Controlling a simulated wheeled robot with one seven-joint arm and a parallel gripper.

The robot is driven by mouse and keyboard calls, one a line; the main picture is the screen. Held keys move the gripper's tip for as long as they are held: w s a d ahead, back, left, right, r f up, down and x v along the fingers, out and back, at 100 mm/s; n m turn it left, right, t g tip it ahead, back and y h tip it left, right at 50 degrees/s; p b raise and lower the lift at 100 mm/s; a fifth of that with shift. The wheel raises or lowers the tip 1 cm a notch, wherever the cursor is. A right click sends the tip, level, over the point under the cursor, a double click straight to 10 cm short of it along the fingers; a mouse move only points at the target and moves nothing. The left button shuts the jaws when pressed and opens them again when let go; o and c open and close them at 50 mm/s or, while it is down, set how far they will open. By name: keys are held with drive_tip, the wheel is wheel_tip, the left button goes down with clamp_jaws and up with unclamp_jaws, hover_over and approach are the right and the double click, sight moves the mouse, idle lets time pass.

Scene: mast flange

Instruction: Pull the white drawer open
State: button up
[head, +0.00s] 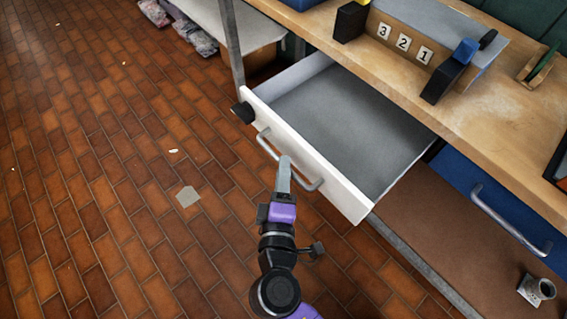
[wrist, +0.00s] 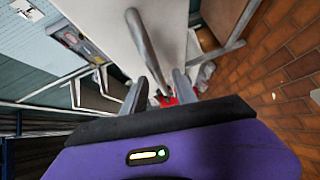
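The white drawer (head: 345,197) under the workbench stands well open, its grey inside bare. Its front carries a grey bar handle (head: 305,182). In the wrist view, the white drawer front (wrist: 172,35) and the handle (wrist: 144,45) lie just beyond my fingers. My gripper (head: 284,165) is at the middle of the handle in the head view. In the wrist view, my gripper's fingers (wrist: 160,82) stand apart on either side of the bar, with a gap visible on the right. Contact with the bar cannot be made out.
A blue drawer (head: 480,185) with a grey handle is at right, above a brown lower shelf (head: 420,225). A grey bench leg (head: 232,45) stands left. The brick floor is largely clear.

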drive_tip(key=shift+s+a+r, duration=0.1)
drive_tip(key=shift+s, duration=0.75)
drive_tip(key=shift+s+a+r, duration=0.15)
drive_tip(key=shift+s, duration=0.75)
drive_tip(key=shift+s+a+r, duration=0.1)
drive_tip(key=shift+s, duration=0.75)
drive_tip(key=a+y, duration=0.4)
drive_tip(key=s+d+r+m+g+y+p, duration=0.1)
drive_tip(key=s+d+r+m+y+p, duration=0.15)
drive_tip(key=s+m, duration=0.3)
drive_tip(key=s+d+r+m+h+p, duration=0.2)
drive_tip(key=s+d+r+m, duration=0.2)
drive_tip(key=s+d, duration=0.4)
drive_tip(key=s+d+r+m+h+p, duration=0.2)
drive_tip(key=s+d+r+m, duration=0.3)
drive_tip(key=s+d, duration=0.4)
drive_tip(key=d+r+p, duration=0.1)
drive_tip(key=d, duration=0.1)
drive_tip(key=shift+d+r, duration=0.25)
drive_tip(key=shift+d, duration=0.05)
drive_tip(key=shift+d, duration=0.1)
